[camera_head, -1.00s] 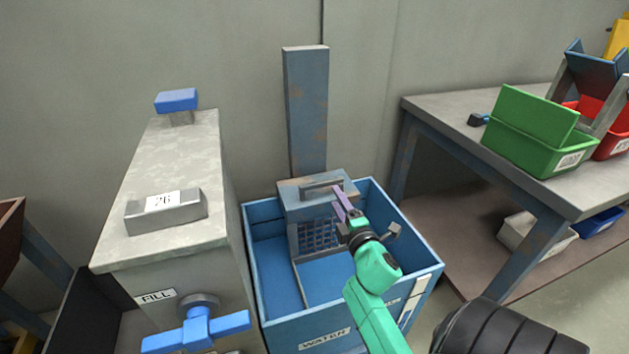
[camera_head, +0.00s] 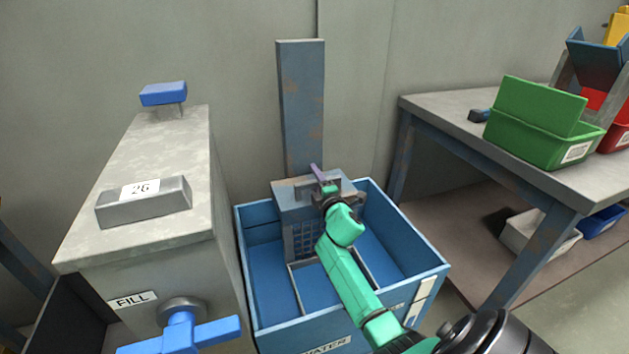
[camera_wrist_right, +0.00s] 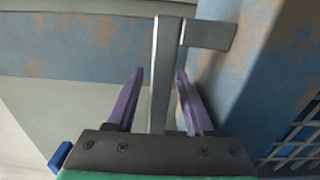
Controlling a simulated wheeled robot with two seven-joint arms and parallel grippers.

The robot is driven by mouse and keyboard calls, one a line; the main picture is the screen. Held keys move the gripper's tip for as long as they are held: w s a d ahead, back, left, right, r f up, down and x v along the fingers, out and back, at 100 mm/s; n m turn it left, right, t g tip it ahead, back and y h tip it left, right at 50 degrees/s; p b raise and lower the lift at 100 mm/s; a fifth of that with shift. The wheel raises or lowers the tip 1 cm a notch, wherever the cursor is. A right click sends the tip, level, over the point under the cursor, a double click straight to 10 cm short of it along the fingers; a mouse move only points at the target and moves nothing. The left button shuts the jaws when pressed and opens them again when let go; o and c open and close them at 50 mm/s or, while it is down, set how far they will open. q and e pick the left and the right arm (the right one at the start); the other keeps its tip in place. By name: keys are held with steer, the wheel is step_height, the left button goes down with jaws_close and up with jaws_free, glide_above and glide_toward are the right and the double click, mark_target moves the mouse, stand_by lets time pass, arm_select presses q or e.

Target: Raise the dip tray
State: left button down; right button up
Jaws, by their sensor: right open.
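The dip tray (camera_head: 288,203) is a worn grey-blue block with a mesh part below it, at the foot of a tall blue post (camera_head: 300,105) inside the blue water tank (camera_head: 242,275). My right gripper (camera_head: 316,172) is at the top of the tray and hides most of its handle in the head view. In the right wrist view the grey bar handle (camera_wrist_right: 166,60) lies between the purple fingers of my right gripper (camera_wrist_right: 160,74). The fingers are open, with a gap visible on the left side of the bar. My left gripper is out of view.
A grey cabinet (camera_head: 150,228) with a FILL label and blue valve handle (camera_head: 182,335) stands left of the tank. A workbench (camera_head: 450,105) with a green bin (camera_head: 530,140) stands at the right.

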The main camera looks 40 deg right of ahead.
steer(key=shift+w, duration=0.25)
jaws_close()
stand_by(1.3)
